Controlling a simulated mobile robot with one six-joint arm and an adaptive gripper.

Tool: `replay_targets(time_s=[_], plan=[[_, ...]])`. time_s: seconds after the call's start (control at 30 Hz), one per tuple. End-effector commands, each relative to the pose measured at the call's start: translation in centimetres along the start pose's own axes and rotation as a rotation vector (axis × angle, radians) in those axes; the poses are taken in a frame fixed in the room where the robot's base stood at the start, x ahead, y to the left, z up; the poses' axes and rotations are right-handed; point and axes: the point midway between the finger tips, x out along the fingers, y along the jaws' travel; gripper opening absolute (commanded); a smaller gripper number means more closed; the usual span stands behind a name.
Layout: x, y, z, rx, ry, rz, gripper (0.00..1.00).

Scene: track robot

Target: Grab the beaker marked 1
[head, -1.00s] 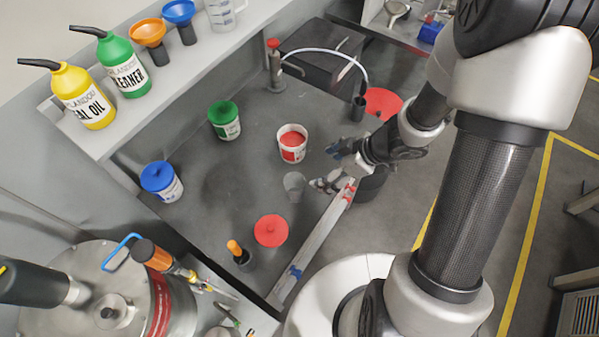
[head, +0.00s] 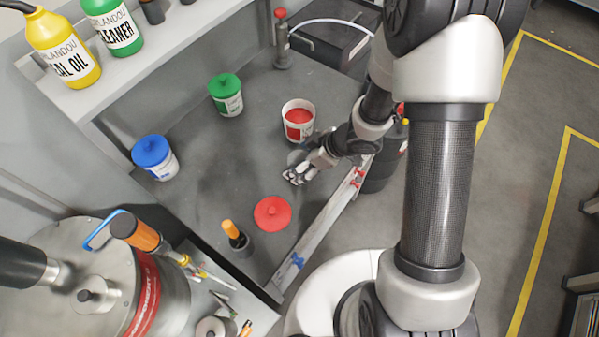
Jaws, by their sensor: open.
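My gripper (head: 303,165) is open and close around or beside the beaker. I cannot tell whether the fingers touch the beaker.
The open tub with red contents (head: 299,123) stands just behind my gripper. A red lid (head: 272,213) lies in front. Green-lidded (head: 227,96) and blue-lidded (head: 155,160) tubs stand left. An orange-handled tool (head: 234,234) is near the front. A metal rail (head: 322,228) edges the bench.

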Motion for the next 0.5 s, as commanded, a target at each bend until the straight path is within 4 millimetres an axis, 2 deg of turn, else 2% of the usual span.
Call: replay_targets(time_s=[0.03,0.1,0.37,0.5], plan=[[0.93,-0.01,0.19,-0.001,-0.001,-0.001,0.79],[1.39,0.02,0.10,-0.001,0.000,0.000,0.79],[1.45,0.08,-0.03,0.000,0.000,0.001,0.79],[1.44,0.08,-0.02,0.000,0.000,0.001,0.70]])
